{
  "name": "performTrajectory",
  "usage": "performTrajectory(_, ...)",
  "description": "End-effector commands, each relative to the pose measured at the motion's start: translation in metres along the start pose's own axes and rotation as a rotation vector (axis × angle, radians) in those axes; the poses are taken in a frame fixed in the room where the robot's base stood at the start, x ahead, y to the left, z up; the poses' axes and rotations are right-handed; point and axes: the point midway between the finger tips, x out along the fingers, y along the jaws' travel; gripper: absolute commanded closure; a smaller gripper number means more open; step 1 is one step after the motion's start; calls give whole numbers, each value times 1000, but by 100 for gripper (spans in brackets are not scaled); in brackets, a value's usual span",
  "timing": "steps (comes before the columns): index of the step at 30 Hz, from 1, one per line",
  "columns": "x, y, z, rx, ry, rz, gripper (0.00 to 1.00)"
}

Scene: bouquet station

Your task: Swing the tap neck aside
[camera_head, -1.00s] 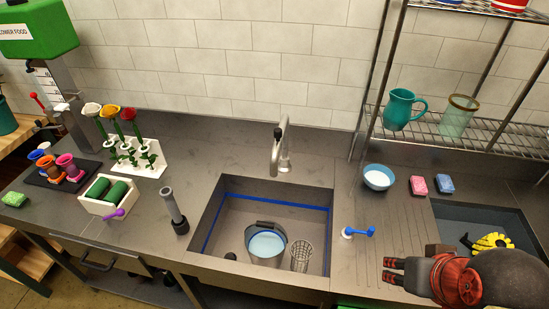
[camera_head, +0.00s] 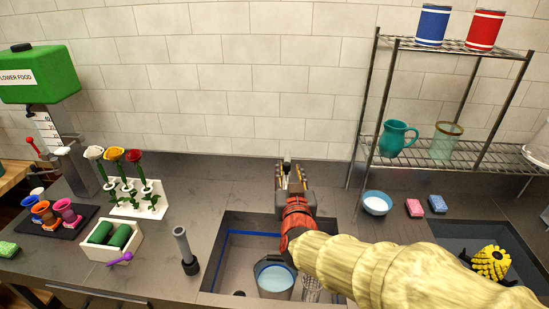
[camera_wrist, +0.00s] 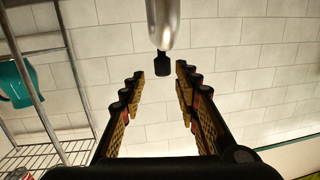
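The silver tap neck (camera_wrist: 163,22) with its dark nozzle (camera_wrist: 162,64) comes down from the top of the wrist view. It lines up with the gap between my fingers; how deep it sits between them I cannot tell. My gripper (camera_wrist: 160,82) is open, one finger on each side, with clear space between the fingers and the neck. In the head view my gripper (camera_head: 290,178) is over the back edge of the sink (camera_head: 235,247), and it hides most of the tap. The tap base is hidden.
A bucket of water (camera_head: 273,277) and a wire basket (camera_head: 311,289) stand in the sink. A dark upright cylinder (camera_head: 186,250) stands left of it. A wire shelf (camera_head: 460,157) with a teal jug (camera_head: 396,138) rises at right. A white-blue bowl (camera_head: 377,203) sits below it.

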Motion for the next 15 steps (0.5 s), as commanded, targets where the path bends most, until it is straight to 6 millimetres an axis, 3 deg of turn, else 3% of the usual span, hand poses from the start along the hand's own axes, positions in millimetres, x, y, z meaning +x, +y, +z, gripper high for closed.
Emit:
performTrajectory(10, 14, -6, 4, -27, 104, 69, 68)
performTrajectory(15, 34, -5, 3, -28, 104, 69, 68)
